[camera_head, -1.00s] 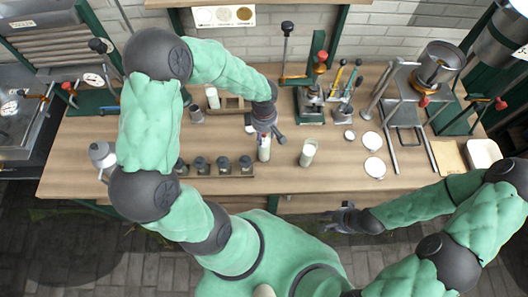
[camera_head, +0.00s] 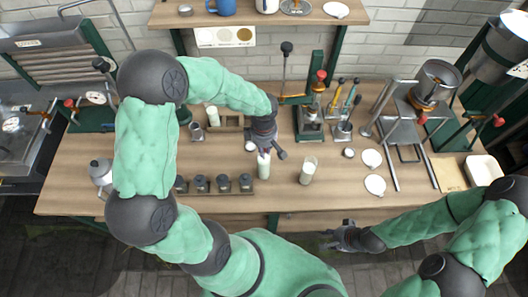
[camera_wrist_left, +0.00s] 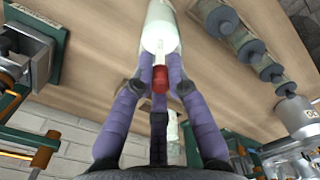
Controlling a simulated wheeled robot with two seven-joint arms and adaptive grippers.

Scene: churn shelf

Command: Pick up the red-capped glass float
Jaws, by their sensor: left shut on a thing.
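My left gripper (camera_head: 264,152) points down at the front middle of the bench, above a white-filled clear cylinder (camera_head: 263,170). In the left wrist view its purple fingers (camera_wrist_left: 160,88) are shut around the red cap (camera_wrist_left: 160,78) of the glass float. A thin neck (camera_wrist_left: 168,60) joins the cap to the pale end beyond it. The float's lower part cannot be told apart from the white cylinder (camera_wrist_left: 161,28).
A second white-filled glass (camera_head: 308,170) stands right of the left gripper. Several dark-topped pots (camera_head: 223,183) stand in a row to its left. White discs (camera_head: 374,185) lie to the right, beside a metal stand (camera_head: 400,150). A press (camera_head: 310,118) stands behind.

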